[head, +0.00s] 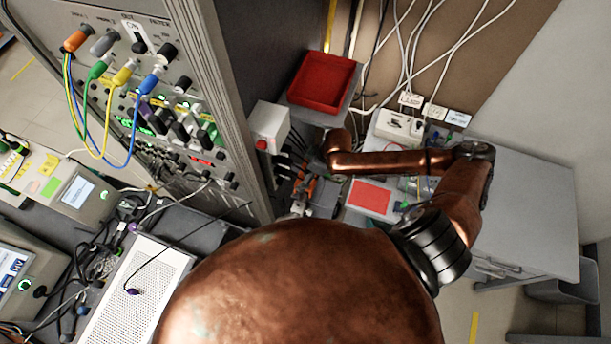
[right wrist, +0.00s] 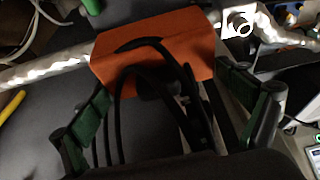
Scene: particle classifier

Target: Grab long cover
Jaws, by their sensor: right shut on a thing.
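An orange cover (right wrist: 185,52) lies across a shiny metal pipe (right wrist: 45,72) in the right wrist view. My right gripper (right wrist: 168,95) has a green-padded finger on each side of the picture. It is shut on the orange cover, though black cables loop in front and hide the contact. In the head view a small orange patch (head: 308,184) shows among dark parts near the end of my right arm. My right gripper is hard to make out there. My left gripper is not in view.
A tall instrument rack (head: 165,100) with coloured plugs stands at the left. A red tray (head: 322,82) sits behind my right arm, and a grey cabinet (head: 525,205) stands at the right. A white box with a red button (head: 268,128) and dark cables crowd the area beside my gripper.

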